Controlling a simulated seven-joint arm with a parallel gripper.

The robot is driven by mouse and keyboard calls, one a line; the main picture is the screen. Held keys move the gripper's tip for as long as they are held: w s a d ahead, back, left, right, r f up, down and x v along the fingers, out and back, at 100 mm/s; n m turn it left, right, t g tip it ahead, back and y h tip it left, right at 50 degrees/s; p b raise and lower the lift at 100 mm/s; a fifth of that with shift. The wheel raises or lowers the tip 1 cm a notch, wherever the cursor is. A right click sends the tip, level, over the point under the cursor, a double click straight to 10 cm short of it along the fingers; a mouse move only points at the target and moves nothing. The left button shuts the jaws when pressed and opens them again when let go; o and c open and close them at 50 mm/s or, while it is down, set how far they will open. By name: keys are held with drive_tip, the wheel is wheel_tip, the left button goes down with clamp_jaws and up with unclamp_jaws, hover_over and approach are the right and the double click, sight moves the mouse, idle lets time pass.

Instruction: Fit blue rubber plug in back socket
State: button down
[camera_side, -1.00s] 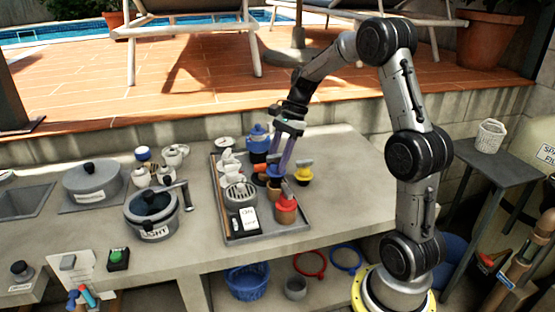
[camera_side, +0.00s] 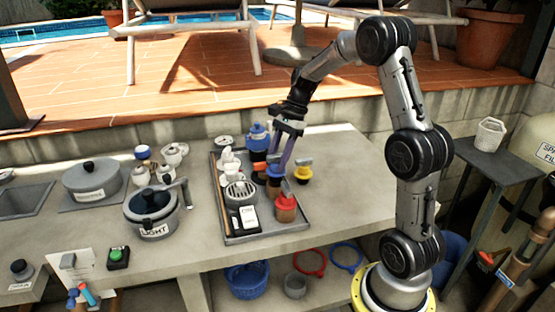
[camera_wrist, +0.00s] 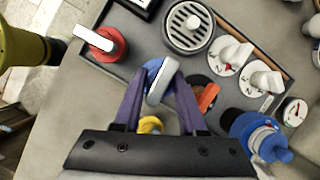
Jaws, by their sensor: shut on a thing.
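The blue rubber plug (camera_side: 273,172) has a pale grey handle, and my gripper (camera_side: 279,164) is shut on that handle. The plug sits at the top of a brown socket (camera_side: 273,184) on the tray; I cannot tell how deep it is seated. In the wrist view the blue plug (camera_wrist: 153,70) shows between my purple fingertips (camera_wrist: 159,86), which hide part of it. The socket under it is hidden there.
An orange handle (camera_wrist: 208,97) stands close beside my fingers. A blue-topped container (camera_side: 258,138) is at the tray's back. A round grate (camera_wrist: 188,26) and white knobs (camera_wrist: 235,54) share the tray (camera_side: 270,236). Pots (camera_side: 151,212) stand to the left.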

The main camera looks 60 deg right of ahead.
drive_tip(key=shift+f, duration=0.15)
drive_tip(key=shift+f, duration=1.45)
drive_tip(key=shift+f, duration=0.3)
idle(0.4)
drive_tip(key=shift+c, duration=1.9)
unclamp_jaws()
drive_tip(key=shift+o, duration=0.2)
drive_tip(key=shift+o, duration=0.6)
drive_tip(key=shift+r, duration=2.55)
